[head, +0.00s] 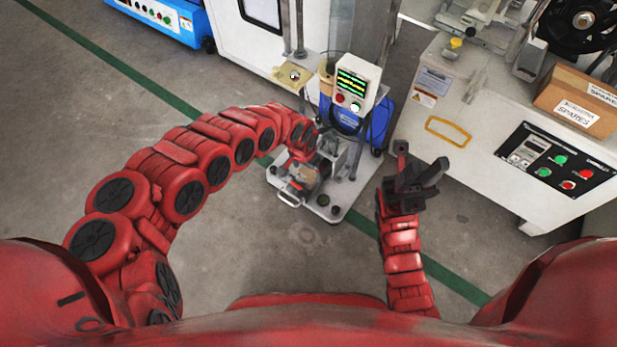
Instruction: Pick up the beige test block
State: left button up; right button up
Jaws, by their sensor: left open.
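A small beige piece (303,172), which looks like the test block, sits low in the fixture of the testing machine (349,88). It is small and partly covered, so its edges are unclear. My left arm reaches in from the left and bends down over the fixture. My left gripper (326,147) is open just above and beside the beige piece. Its fingers blend with the dark fixture parts, and I cannot tell whether they touch the piece. My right gripper (420,165) is open and empty, to the right of the machine, with its fingers apart.
The machine's base plate (322,209) stands on the grey floor, with a control box and column above. A white cabinet (470,150) with a yellow handle and a cardboard box (575,99) are at right. A blue unit (165,18) is at back left. Floor in front is clear.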

pick_arm(q)
notch_tip(320, 180, down, 3)
jog(key=shift+w+d+r+b, duration=0.1)
jog(key=shift+d+b, duration=0.05)
jog(key=shift+b, duration=0.8)
pick_arm(e)
jog(key=s+d+r+n+t+h, duration=0.2)
jog(key=s+r+n+h, duration=0.1)
jog(key=n+h, duration=0.5)
jog(key=s+d+r+n+t+h, duration=0.2)
jog(key=s+n+h, duration=0.3)
jog(key=h, duration=0.9)
jog(key=d+r+n, duration=0.1)
jog(key=n, duration=0.2)
jog(key=shift+s+h, duration=0.15)
jog(key=shift+h, duration=0.15)
pick_arm(q)
grip_shut()
